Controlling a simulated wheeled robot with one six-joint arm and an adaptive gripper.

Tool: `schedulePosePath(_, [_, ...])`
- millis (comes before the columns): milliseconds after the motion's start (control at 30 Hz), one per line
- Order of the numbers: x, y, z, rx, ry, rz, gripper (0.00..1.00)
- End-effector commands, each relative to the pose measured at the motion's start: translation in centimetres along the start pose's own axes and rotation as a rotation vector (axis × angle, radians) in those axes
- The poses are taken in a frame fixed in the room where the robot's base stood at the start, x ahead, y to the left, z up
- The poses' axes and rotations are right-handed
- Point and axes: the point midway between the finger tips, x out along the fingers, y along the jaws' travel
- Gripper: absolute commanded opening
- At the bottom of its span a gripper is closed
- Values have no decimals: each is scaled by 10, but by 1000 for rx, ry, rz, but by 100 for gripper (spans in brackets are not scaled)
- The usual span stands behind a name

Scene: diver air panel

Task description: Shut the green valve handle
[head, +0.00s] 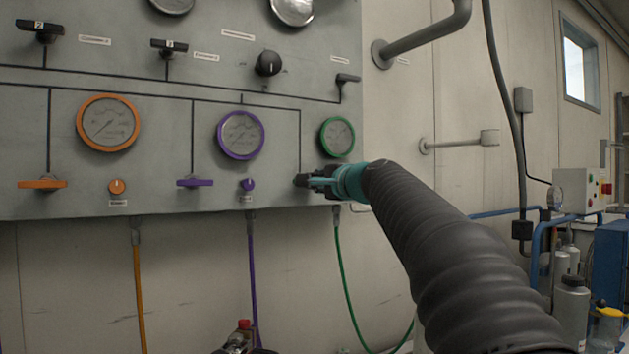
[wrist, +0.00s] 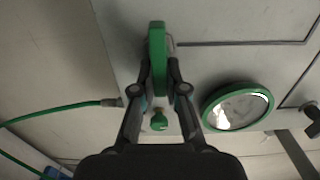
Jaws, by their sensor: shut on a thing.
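In the head view my gripper (head: 312,182) is at the lower right part of the panel (head: 262,200), below the green gauge (head: 337,138). The green handle cannot be made out there behind the gripper.
A green knob (wrist: 159,122) sits close, between my fingers in the wrist view. A green hose (head: 346,275) hangs below the panel. The purple handle (head: 195,183) and orange handle (head: 42,184) lie horizontal to the left. Pipes (head: 425,38) stand out from the right wall.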

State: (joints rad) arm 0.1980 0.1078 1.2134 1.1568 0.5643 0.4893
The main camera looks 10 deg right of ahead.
Motion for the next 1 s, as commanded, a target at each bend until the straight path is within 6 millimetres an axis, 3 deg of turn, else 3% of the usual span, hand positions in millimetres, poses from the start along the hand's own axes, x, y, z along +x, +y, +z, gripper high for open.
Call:
schedulePosePath(367, [0, 0, 0, 7, 0, 0, 0])
schedulePosePath(400, [0, 0, 0, 7, 0, 0, 14])
schedulePosePath(500, [0, 0, 0, 6, 0, 0, 38])
schedulePosePath(833, [-1, 0, 0, 5, 0, 0, 38])
schedulePosePath(1000, [-16, -1, 0, 7, 0, -1, 38])
